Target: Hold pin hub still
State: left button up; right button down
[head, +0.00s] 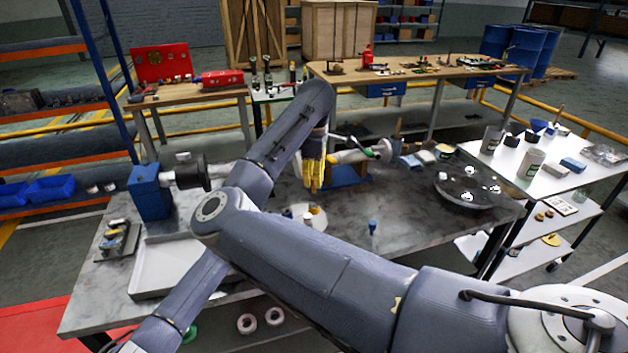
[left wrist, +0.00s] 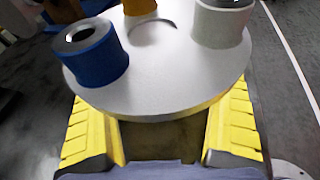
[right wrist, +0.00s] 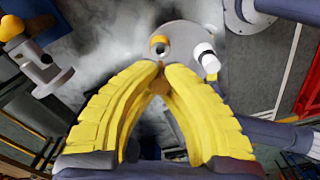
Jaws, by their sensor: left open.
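The pin hub is a pale round disc (left wrist: 150,92) with a central hole, a blue post (left wrist: 92,55), a white post (left wrist: 222,22) and a yellow post (left wrist: 140,7). My left gripper (left wrist: 165,140) is open, its fingers at the disc's near edge; contact is unclear. In the head view the hub (head: 318,217) is partly behind my right arm, which hides my left gripper. My right gripper (head: 314,172) hangs above the hub. In the right wrist view its fingertips (right wrist: 160,75) close on a small brown piece (right wrist: 158,87), short of the hub (right wrist: 184,36).
A grey tray (head: 165,268) and a blue vise-like block (head: 150,193) are at the bench's left. A blue peg (head: 373,229) stands on the bench (head: 420,235). A dark round plate (head: 462,188) lies right. My right arm crosses the middle.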

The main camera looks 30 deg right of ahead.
dwell(0.3)
pick_arm(q)
jog(key=c, duration=0.7)
dwell(0.3)
jog(key=shift+c, duration=0.3)
jog(key=c, duration=1.4)
